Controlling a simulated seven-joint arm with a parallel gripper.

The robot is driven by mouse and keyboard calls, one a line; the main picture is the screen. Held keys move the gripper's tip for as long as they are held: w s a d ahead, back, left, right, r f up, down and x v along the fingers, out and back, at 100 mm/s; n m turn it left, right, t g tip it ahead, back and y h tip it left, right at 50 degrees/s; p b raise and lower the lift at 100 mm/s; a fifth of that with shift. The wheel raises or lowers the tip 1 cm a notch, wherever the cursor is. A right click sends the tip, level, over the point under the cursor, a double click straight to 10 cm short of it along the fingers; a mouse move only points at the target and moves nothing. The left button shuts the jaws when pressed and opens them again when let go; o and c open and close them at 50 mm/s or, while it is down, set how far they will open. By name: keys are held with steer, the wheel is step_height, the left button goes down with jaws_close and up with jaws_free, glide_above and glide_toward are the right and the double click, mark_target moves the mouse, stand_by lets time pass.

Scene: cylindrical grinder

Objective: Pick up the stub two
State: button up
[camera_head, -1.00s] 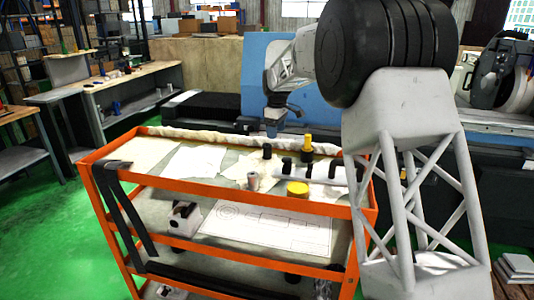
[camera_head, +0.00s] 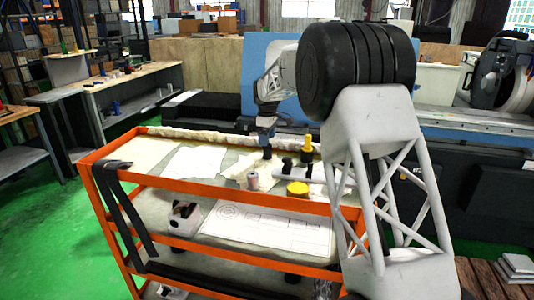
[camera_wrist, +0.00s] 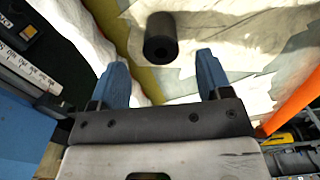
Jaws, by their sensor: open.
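A short black cylinder with a hole in its end, which looks like the stub, stands on the cart's top shelf (camera_head: 225,188). In the wrist view the black stub (camera_wrist: 160,38) lies just beyond and between the two blue fingertips, touching neither. My gripper (camera_wrist: 162,62) is open and empty, with its fingers spread wider than the stub. In the head view my gripper (camera_head: 266,134) hangs over the shelf, right above the black stub (camera_head: 267,154). The exact gap in height is hard to tell.
Close by on the shelf are a grey cylinder (camera_head: 252,181), a yellow-topped black piece (camera_head: 308,146), a yellow round lid (camera_head: 297,188) and a pale shaft with black parts. The cart's orange rim (camera_head: 210,184) surrounds them. Papers lie to the left.

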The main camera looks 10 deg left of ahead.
mark_target(267, 149)
steer(key=shift+f, duration=0.45)
steer(key=shift+f, duration=2.6)
steer(key=shift+r, duration=0.1)
jaws_close()
steer(key=shift+r, duration=0.15)
steer(key=shift+r, duration=4.85)
